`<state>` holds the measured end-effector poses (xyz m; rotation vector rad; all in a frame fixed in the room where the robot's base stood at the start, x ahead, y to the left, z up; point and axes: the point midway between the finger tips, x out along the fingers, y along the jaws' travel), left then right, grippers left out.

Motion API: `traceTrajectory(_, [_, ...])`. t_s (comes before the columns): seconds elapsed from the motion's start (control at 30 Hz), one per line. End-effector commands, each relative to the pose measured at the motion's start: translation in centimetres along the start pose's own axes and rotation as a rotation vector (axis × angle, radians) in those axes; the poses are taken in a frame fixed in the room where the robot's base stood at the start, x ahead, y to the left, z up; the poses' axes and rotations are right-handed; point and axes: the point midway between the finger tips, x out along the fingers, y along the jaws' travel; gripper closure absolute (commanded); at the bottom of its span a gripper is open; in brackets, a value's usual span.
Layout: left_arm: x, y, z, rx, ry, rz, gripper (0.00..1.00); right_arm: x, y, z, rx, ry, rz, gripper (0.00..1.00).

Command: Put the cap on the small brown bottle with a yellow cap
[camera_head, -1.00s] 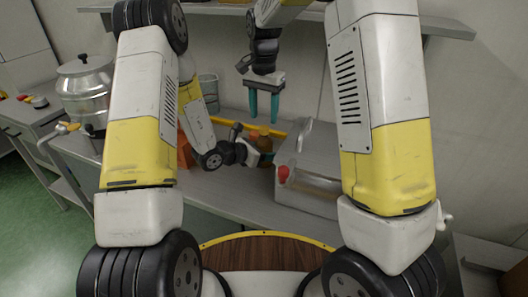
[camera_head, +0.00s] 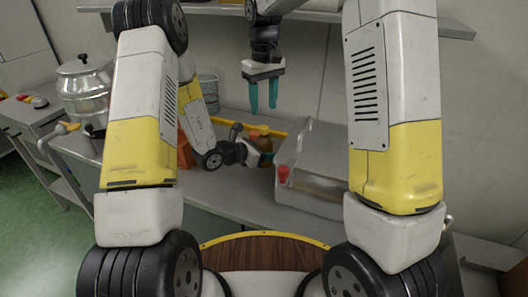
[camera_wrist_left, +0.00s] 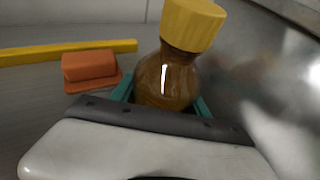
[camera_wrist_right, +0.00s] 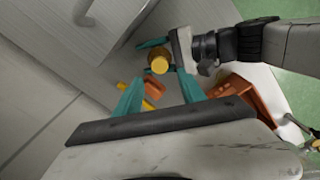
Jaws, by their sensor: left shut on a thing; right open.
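The small brown bottle (camera_wrist_left: 166,78) stands in my left gripper (camera_wrist_left: 163,98), whose teal fingers close on its body from both sides. The yellow cap (camera_wrist_left: 193,24) sits on top of the bottle's neck; whether it is screwed tight I cannot tell. In the head view the bottle (camera_head: 265,146) is small and partly hidden by the left wrist. My right gripper (camera_head: 262,94) is open and empty, pointing down above the bottle. In the right wrist view the yellow cap (camera_wrist_right: 159,64) shows from above, between and beyond the open right fingers (camera_wrist_right: 160,88).
A grey metal box (camera_head: 312,187) with a red knob (camera_head: 283,173) stands right of the bottle. A yellow bar (camera_wrist_left: 70,51) and an orange block (camera_wrist_left: 90,65) lie behind. A lidded metal pot (camera_head: 86,88) stands left. A shelf (camera_head: 430,24) runs above.

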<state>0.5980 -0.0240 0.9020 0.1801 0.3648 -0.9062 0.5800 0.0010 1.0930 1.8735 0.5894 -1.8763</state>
Motion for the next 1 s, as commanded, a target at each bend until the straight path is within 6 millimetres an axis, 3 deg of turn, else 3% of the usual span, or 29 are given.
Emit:
traceTrajectory(0.2, [0.0,0.0,0.0,0.000,-0.001,0.000,1.00,-0.5,0.0,0.0,-0.167,0.001,0.001,0.53])
traceTrajectory(0.6, [0.0,0.0,0.0,0.000,-0.001,0.000,1.00,-0.3,0.0,0.0,-0.179,0.000,0.001,0.53])
traceTrajectory(0.77, [0.0,0.0,0.0,0.000,-0.001,0.000,1.00,1.4,0.0,0.1,-0.179,-0.004,0.000,0.53])
traceTrajectory(1.0, [0.0,0.0,0.0,0.000,-0.001,0.001,1.00,5.2,0.0,0.1,-0.178,-0.004,0.000,0.53])
